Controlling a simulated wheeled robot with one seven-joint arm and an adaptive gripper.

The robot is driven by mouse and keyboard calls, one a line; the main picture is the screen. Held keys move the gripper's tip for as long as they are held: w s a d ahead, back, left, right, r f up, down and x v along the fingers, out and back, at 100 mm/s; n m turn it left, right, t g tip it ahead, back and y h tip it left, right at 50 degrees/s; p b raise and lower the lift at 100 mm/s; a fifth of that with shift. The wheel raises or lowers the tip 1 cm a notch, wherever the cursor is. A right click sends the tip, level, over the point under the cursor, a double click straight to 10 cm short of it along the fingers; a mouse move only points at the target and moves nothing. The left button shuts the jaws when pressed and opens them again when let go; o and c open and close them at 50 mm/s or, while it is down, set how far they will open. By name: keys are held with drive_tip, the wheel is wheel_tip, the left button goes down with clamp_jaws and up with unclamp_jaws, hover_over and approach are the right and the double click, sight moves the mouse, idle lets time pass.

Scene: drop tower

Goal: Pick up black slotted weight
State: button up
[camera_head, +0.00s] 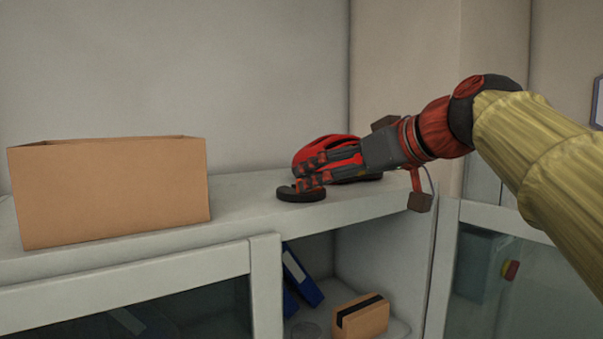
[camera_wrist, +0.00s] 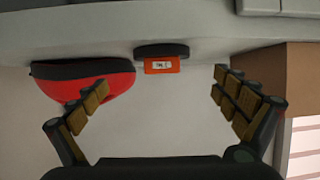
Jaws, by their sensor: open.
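The black slotted weight (camera_head: 300,195) is a dark round piece on the white cabinet top, near its front edge. It also shows in the wrist view as a dark flat shape (camera_wrist: 161,49), ahead of my fingers. An orange block with a white label (camera_wrist: 162,65) shows right against it; I cannot tell whether it is part of the weight. My gripper (camera_head: 308,178) reaches in from the right and overlaps the weight in the head view. In the wrist view my gripper (camera_wrist: 160,82) is open, with its fingers spread and nothing between the tips. The fingers hide part of the weight in the head view.
A red and black helmet-like object (camera_head: 322,148) sits beside the weight, close to one finger in the wrist view (camera_wrist: 85,80). An open cardboard box (camera_head: 110,190) stands on the cabinet top (camera_head: 240,210) at the left. Clear surface lies between box and weight.

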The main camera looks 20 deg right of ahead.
sight(284, 193)
drive_tip(key=shift+w+a+p, duration=0.15)
drive_tip(key=shift+w+a, duration=0.2)
drive_tip(key=shift+w, duration=0.2)
drive_tip(key=shift+w+a+p, duration=0.15)
drive_tip(key=shift+w+a, duration=0.15)
drive_tip(key=shift+w, duration=0.2)
drive_tip(key=p+x, duration=0.2)
drive_tip(key=x, duration=0.3)
drive_tip(key=shift+f, duration=0.1)
drive_tip(key=shift+w+f, duration=0.25)
drive_tip(key=shift+s, duration=0.1)
drive_tip(key=shift+c, duration=0.2)
drive_tip(key=shift+c, duration=0.6)
drive_tip(key=shift+a, duration=0.1)
drive_tip(key=c, duration=0.9)
drive_tip(key=shift+f, duration=0.1)
drive_tip(key=c, duration=1.5)
